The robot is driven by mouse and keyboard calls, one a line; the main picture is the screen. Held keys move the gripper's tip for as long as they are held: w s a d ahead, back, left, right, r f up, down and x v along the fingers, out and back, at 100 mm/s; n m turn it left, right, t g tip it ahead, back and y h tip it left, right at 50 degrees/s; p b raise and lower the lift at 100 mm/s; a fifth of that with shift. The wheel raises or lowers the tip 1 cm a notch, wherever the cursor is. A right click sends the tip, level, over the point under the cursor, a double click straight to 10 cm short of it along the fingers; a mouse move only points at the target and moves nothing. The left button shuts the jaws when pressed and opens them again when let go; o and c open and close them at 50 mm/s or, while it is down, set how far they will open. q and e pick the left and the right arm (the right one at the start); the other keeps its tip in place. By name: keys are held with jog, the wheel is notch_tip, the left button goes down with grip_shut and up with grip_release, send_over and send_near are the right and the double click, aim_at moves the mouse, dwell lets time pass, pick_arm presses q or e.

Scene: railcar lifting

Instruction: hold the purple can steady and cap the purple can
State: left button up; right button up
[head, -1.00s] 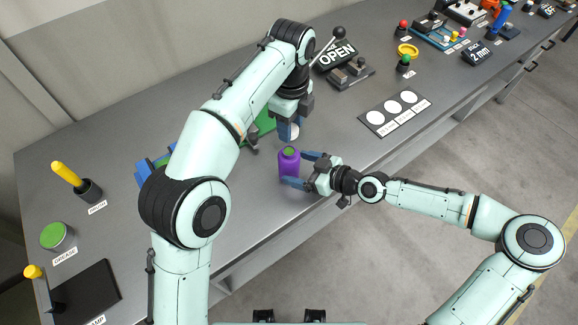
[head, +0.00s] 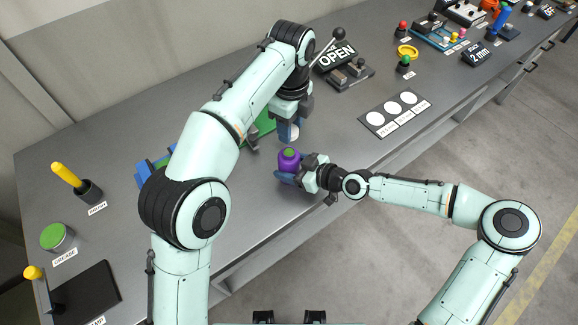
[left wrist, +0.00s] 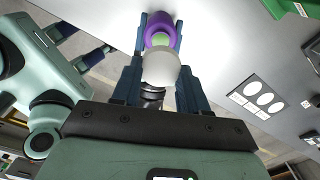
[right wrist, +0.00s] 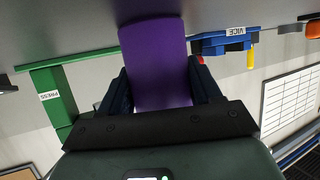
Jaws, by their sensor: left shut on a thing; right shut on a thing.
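The purple can (head: 289,163) stands upright near the table's front edge, with a green top (head: 289,153). My right gripper (head: 296,170) is shut around its body from the right. In the right wrist view the can (right wrist: 158,65) fills the gap between the fingers. The cap and the can are apart.
A green press (right wrist: 55,90) and a blue vice (right wrist: 222,42) stand nearby, partly hidden by my left arm in the head view. A plate with white circles (head: 394,112) lies to the right. The tabletop between it and the can is clear.

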pick_arm(q)
send_over(288, 153)
jog(key=shift+w+d+f, duration=0.1)
jog(key=shift+d+f, duration=0.1)
jog(key=shift+f, duration=1.05)
jog(key=shift+d+f, duration=0.15)
jog(key=shift+f, duration=1.1)
jog(key=shift+f, duration=0.1)
jog(key=shift+f, duration=0.8)
jog(key=shift+f, duration=0.55)
jog(key=m, duration=0.4)
jog(key=shift+a, duration=0.1)
jog(key=m, duration=0.5)
jog(key=shift+a, duration=0.1)
jog(key=m, duration=0.7)
jog(key=shift+a+m, duration=0.1)
jog(key=shift+m, duration=0.3)
